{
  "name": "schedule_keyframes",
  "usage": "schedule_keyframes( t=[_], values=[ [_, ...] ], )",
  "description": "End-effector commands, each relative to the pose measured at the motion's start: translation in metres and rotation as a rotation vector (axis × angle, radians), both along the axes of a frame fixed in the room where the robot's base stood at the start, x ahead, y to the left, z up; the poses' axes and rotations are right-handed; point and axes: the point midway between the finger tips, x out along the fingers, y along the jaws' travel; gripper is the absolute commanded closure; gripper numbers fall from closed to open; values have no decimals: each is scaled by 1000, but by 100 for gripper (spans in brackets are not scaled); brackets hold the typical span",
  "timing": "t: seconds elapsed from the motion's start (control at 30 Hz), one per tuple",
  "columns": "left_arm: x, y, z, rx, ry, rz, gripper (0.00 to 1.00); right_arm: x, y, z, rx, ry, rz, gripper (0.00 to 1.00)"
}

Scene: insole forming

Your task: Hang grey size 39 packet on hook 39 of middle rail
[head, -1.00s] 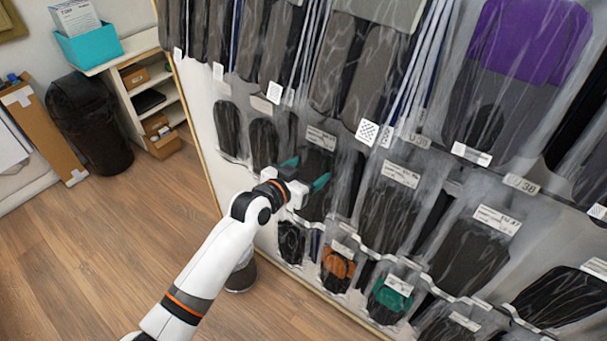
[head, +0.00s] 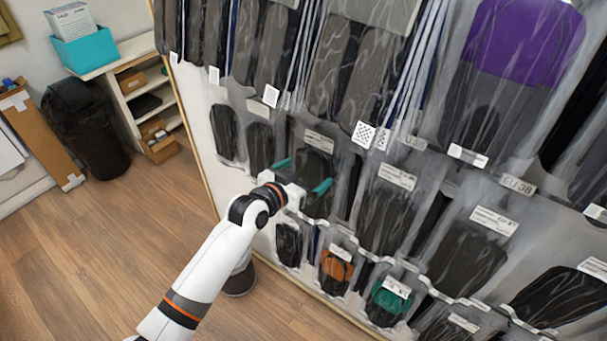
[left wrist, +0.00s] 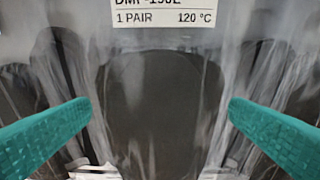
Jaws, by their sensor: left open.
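My left gripper (head: 302,176) is at the middle rail of the wall rack in the head view, its teal fingers spread apart on either side of a clear packet with a dark grey insole pair (head: 316,165). In the left wrist view the same packet (left wrist: 152,95) fills the middle between the two teal fingers. Its label (left wrist: 162,15) reads "1 PAIR 120 °C"; the size is not readable. I cannot tell whether the packet hangs on a hook, as its top is out of the wrist view. My right gripper is not in view.
Neighbouring dark packets (head: 390,205) hang close on the right. Packets with orange (head: 337,268) and green (head: 390,298) insoles hang below. Long grey packets and a purple one (head: 525,40) hang above.

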Motion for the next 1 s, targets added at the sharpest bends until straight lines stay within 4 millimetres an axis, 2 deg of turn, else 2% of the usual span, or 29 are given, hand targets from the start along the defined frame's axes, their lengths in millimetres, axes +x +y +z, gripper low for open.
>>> schedule_keyframes(
  t=[0.27, 0.7, 1.0],
  values=[
    [-12, 9, 2, 1, 1, 1, 0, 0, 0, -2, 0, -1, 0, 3],
    [-77, 56, 23, 2, 0, 0, 0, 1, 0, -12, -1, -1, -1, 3],
    [-94, 68, 30, 0, 1, 0, 0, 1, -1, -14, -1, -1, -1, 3]
  ],
)
